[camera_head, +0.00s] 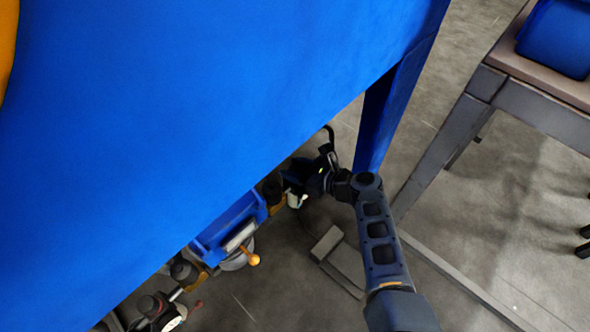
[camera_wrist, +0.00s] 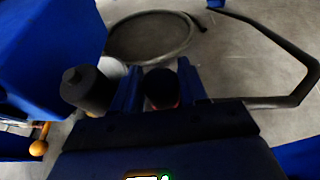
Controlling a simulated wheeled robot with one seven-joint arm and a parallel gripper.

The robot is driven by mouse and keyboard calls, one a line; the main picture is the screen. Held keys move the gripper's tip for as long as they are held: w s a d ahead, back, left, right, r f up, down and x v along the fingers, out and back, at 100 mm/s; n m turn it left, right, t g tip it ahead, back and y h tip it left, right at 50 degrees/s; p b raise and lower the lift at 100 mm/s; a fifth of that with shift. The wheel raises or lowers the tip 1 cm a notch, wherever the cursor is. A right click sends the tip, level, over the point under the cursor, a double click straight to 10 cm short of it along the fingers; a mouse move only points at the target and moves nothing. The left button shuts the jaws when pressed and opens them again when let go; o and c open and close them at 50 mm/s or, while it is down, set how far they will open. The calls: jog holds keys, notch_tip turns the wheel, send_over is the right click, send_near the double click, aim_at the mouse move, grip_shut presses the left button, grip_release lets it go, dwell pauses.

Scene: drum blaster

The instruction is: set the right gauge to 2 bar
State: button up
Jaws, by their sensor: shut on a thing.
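My gripper (camera_head: 290,183) is under the edge of the large blue body, at the right end of a row of fittings. In the wrist view its two blue fingers (camera_wrist: 160,80) stand on either side of a round dark knob (camera_wrist: 161,88), and they are shut on it. A small pale round part (camera_head: 296,200), perhaps the right gauge, shows just below the gripper in the head view. Its dial and needle cannot be read. A second pale round part (camera_head: 175,322) sits at the lower left, also unreadable.
A dark cylinder (camera_wrist: 86,88) stands close to the left of my fingers. An orange ball-ended lever (camera_head: 252,260) sticks out left of the gripper. A blue leg (camera_head: 385,120) stands just behind my arm. A grey-framed table (camera_head: 490,85) is at the right.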

jog(key=n+g+y+b, duration=0.2)
jog(key=n+g+b, duration=0.1)
jog(key=n+g, duration=0.1)
jog(key=shift+w+f, duration=0.1)
jog(key=shift+f, duration=0.05)
jog(key=shift+n+g+b, duration=0.9)
jog(key=shift+g+b, duration=0.05)
jog(key=shift+g, duration=0.35)
jog(key=o, duration=1)
jog(key=shift+r, duration=0.2)
